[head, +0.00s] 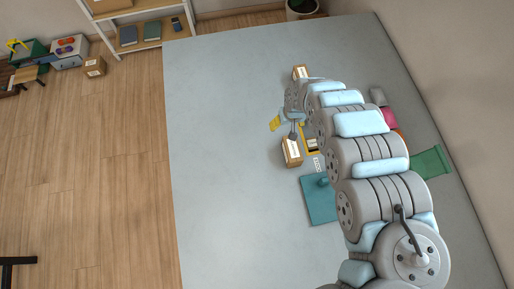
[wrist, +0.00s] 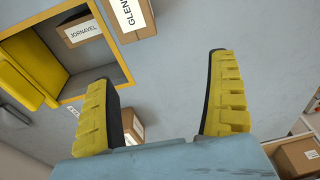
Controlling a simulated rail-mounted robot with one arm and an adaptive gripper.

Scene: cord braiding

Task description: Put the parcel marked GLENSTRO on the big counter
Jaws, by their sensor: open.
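In the wrist view a brown parcel (wrist: 129,17) with a white label reading "GLEN…" is cut off by the top edge, so the rest of its name is hidden. A brown parcel (head: 292,152) with a white label on the broad grey surface (head: 225,190) in the head view appears to be the same one. I cannot tell whether that surface is the big counter. My gripper (wrist: 166,88) is open and empty, its yellow-padded fingers apart, with the GLEN parcel ahead of them. In the head view my gripper (head: 289,123) is above the grey surface, close to that parcel.
A parcel marked JORNAVEL (wrist: 83,31) sits inside a yellow-edged frame (wrist: 125,72) beside the GLEN parcel. Another parcel (head: 300,72) lies farther back. The grey surface's left half is clear.

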